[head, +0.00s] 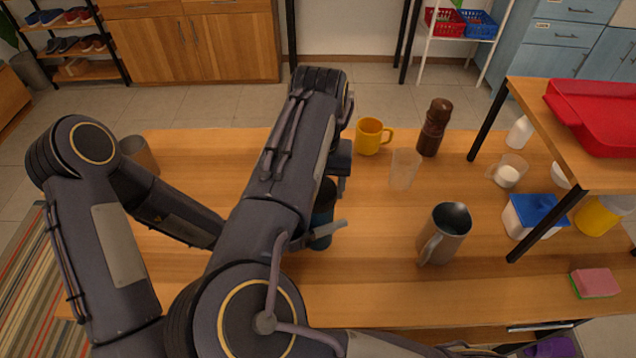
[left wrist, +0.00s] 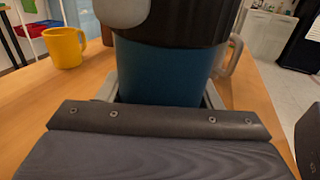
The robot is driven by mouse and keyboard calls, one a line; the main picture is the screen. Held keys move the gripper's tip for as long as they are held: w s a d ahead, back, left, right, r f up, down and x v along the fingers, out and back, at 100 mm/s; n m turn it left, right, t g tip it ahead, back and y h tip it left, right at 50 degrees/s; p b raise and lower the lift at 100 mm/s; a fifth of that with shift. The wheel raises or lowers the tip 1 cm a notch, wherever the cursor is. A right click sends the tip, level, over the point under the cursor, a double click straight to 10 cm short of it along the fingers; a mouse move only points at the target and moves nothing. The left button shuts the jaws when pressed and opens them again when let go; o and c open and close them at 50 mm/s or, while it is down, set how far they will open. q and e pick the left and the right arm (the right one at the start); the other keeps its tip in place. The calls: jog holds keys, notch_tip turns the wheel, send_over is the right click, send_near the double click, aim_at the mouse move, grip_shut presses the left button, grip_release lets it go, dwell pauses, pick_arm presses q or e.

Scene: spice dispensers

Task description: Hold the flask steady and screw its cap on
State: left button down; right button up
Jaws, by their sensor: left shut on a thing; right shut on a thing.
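The blue flask (left wrist: 165,72) stands upright in the left wrist view, between the grey fingers of my left gripper (left wrist: 160,97), which is shut on it. In the head view a strip of the flask (head: 321,228) shows beside my right arm, and a grey left finger lies across it. A black ribbed part, seemingly the cap (left wrist: 180,25), sits at the flask's top. A grey rounded piece overlaps it. My right gripper (head: 341,172) is at the flask's top, mostly hidden by its own arm, and shut, seemingly on the cap. I cannot tell how far the cap is seated.
A yellow mug (head: 370,137), a clear cup (head: 404,169), a brown pepper mill (head: 434,128) and a metal pitcher (head: 450,230) stand right of the flask. A raised shelf (head: 560,110) with a red tray (head: 597,117) is at the right.

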jog(key=shift+d, duration=0.1)
jog(key=o, duration=1)
jog(key=shift+r, duration=2.35)
jog(key=shift+c, duration=0.5)
